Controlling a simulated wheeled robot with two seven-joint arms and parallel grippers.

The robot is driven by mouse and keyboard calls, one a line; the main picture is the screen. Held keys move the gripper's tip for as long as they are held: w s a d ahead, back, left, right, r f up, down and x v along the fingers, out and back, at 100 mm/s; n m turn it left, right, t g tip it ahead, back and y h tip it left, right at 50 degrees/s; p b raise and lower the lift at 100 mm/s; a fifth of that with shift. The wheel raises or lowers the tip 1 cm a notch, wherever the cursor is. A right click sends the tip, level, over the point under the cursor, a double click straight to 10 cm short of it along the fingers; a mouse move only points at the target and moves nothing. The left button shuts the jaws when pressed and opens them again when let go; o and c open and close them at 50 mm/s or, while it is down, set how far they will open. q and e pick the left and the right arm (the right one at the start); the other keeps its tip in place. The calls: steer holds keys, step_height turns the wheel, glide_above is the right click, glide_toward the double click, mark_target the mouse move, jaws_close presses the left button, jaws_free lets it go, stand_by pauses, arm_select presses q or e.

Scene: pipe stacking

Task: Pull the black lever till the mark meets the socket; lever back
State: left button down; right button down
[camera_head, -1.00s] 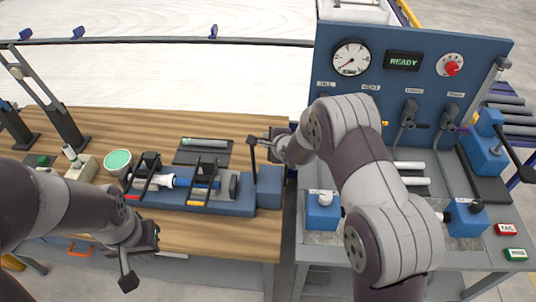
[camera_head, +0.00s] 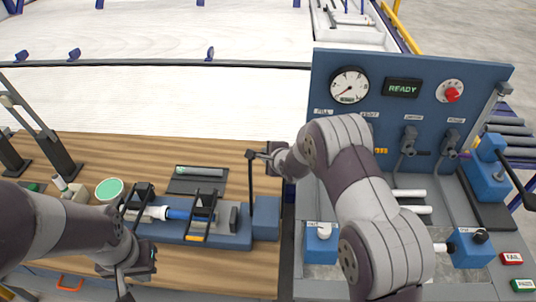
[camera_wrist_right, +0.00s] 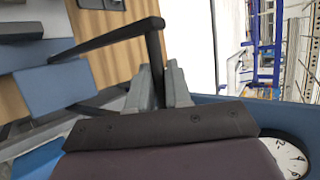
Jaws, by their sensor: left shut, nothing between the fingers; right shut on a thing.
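The black lever (camera_head: 252,195) rises from the right end of the blue pipe fixture (camera_head: 225,240) and stands nearly upright. My right gripper (camera_head: 258,155) is shut on its upper end. The lever also shows in the right wrist view (camera_wrist_right: 110,36), its end between my fingers (camera_wrist_right: 160,88). A blue pipe (camera_head: 179,214) and a white socket piece (camera_head: 155,212) lie in line in the fixture under black clamps. Their ends appear to meet; the mark is too small to make out. My left gripper (camera_head: 124,288) is shut and empty in front of the fixture.
At right stands a blue test panel (camera_head: 330,110) with a gauge and a READY display.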

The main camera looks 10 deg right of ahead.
steer(key=shift+w+r, duration=0.1)
steer(key=shift+r, duration=0.05)
steer(key=c, duration=1.4)
jaws_free()
steer(key=shift+o, duration=1.4)
steer(key=shift+w, duration=0.15)
steer(key=shift+d, duration=0.1)
arm_select(q)
steer(key=f+b, duration=0.3)
steer(key=shift+w, duration=0.25)
arm_select(e)
steer(key=v, duration=1.2)
